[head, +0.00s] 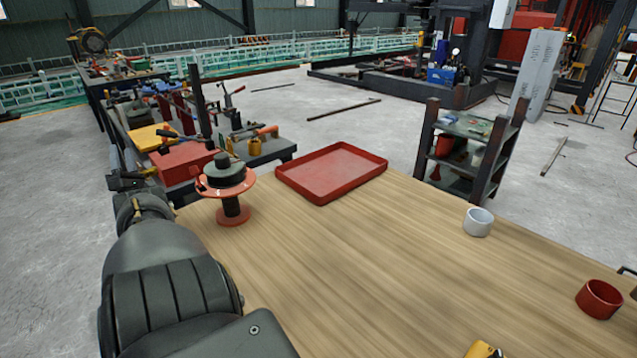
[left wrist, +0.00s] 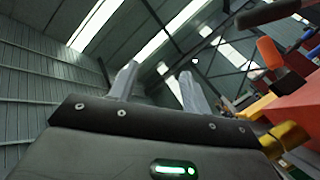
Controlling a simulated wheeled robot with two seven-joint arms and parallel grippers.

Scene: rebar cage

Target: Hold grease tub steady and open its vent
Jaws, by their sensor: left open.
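A dark, lidded round piece (head: 224,172) sits on a red-orange stand with a wide disc (head: 233,208), at the left end of the wooden table; it may be the grease tub, but I cannot make out a vent on it. My left gripper (head: 132,181) is to the left of this piece, apart from it and beyond the table's left edge. In the left wrist view its two fingers (left wrist: 157,86) stand apart with nothing between them, pointing toward the roof. My right gripper is not in view.
A red tray (head: 333,173) lies at the table's far edge. A white cup (head: 478,222) and a red cup (head: 599,299) stand on the right, and a yellow object (head: 484,350) shows at the bottom edge. The middle of the wooden table (head: 350,250) is clear.

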